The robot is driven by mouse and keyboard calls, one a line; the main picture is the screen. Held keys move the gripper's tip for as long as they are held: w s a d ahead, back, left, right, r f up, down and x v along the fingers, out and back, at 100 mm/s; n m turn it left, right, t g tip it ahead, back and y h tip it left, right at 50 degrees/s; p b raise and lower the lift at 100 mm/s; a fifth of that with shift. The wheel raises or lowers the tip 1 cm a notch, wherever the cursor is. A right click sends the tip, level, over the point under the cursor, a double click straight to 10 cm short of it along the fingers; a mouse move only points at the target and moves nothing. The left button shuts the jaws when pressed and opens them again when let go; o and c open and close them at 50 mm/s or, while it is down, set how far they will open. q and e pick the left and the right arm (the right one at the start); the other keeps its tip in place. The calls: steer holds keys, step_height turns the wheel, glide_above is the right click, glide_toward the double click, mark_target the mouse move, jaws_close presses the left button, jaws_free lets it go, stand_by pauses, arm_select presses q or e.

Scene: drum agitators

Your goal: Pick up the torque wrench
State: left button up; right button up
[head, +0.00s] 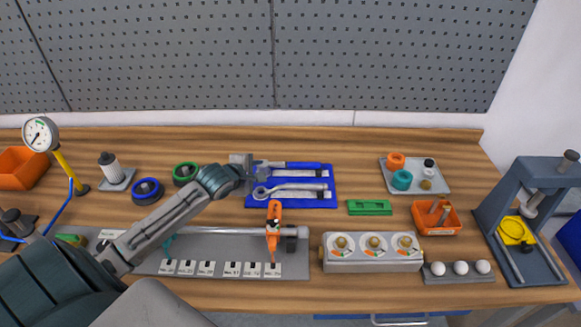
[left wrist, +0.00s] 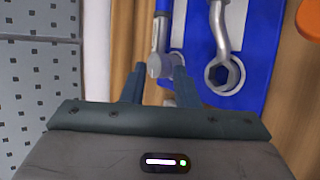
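A blue mat (head: 333,200) lies on the bench with two silver tools on it. The far one, which I take as the torque wrench (head: 305,166), lies lengthwise. The near one is a wrench with a ring end (head: 290,192). My left gripper (head: 243,165) is over the left end of the far tool. In the left wrist view, the fingers of my left gripper (left wrist: 160,78) are apart, and the round head of the torque wrench (left wrist: 160,64) shows between and just beyond the tips. I cannot tell whether they touch it. My right gripper is out of view.
A grey rail fixture with an orange clamp (head: 273,225) stands in front of the mat. A green block (head: 369,207) and an orange bin (head: 435,217) are to the right. Black-and-green (head: 184,174) and blue (head: 147,190) rings lie to the left. A pegboard wall stands behind.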

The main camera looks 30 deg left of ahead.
mark_target(272, 165)
arm_select(q)
steer(key=x, duration=0.3)
steer(key=shift+w+p, duration=0.3)
steer(key=p+x, duration=0.2)
steer(key=x, duration=0.2)
steer(key=shift+w+d+f, duration=0.1)
steer(key=shift+w+f, duration=0.05)
steer(key=shift+w, duration=0.05)
steer(key=shift+w+f, duration=0.4)
steer(key=shift+w, duration=0.05)
steer(key=shift+r, duration=0.1)
jaws_close()
